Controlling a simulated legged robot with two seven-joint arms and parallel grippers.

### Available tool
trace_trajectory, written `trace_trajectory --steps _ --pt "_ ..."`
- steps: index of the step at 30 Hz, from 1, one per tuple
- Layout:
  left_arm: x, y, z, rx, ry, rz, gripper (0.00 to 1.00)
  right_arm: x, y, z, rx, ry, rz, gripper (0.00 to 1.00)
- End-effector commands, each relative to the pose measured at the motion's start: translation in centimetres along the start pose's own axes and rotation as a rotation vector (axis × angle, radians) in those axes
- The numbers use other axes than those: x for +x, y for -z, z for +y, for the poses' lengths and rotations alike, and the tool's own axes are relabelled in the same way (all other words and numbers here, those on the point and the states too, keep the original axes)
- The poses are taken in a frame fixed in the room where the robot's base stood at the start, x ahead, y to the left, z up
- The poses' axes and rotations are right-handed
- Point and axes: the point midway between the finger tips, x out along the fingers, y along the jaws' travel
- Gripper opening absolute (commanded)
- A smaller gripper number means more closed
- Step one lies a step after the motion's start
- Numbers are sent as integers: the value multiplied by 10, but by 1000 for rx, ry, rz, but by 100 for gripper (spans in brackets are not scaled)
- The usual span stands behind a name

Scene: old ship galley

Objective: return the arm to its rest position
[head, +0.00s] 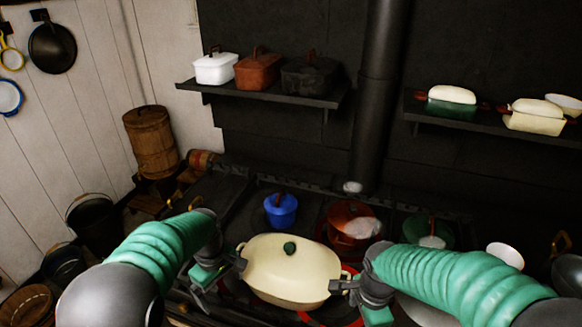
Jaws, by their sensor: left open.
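My left arm comes in from the left in a green ribbed sleeve. Its gripper (238,260) is open beside the left end of a cream oval pot (285,278). My right arm, in the same kind of sleeve, comes in from the right. Its gripper (335,287) is at the pot's right end, by the handle there. The fingers are dark and small, so I cannot tell whether they are open or shut on that handle.
Behind the pot stand a blue pot (281,210), a rust-red pot (352,222) and a green pot (430,231). A white bowl (505,255) is at right. A black stovepipe (380,95) rises behind. Shelves hold several pots.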

Motion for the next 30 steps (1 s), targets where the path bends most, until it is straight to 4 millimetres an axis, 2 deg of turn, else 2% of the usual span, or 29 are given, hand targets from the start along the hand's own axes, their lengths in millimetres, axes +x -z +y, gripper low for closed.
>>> trace_trajectory --steps 7,12,16,20,30 --pt "-8 -26 -55 312 -48 40 98 5 6 34 -495 54 25 98" --pt "-8 -61 -116 671 -76 109 98 11 13 68 -1016 108 80 98" --pt "-3 -82 -149 874 -78 154 98 14 16 86 -1297 132 125 98" --pt "-1 -90 -160 952 -76 170 98 15 17 91 -1403 138 144 98" --pt "0 -90 -160 954 -75 169 98 15 17 91 -1409 137 144 98"
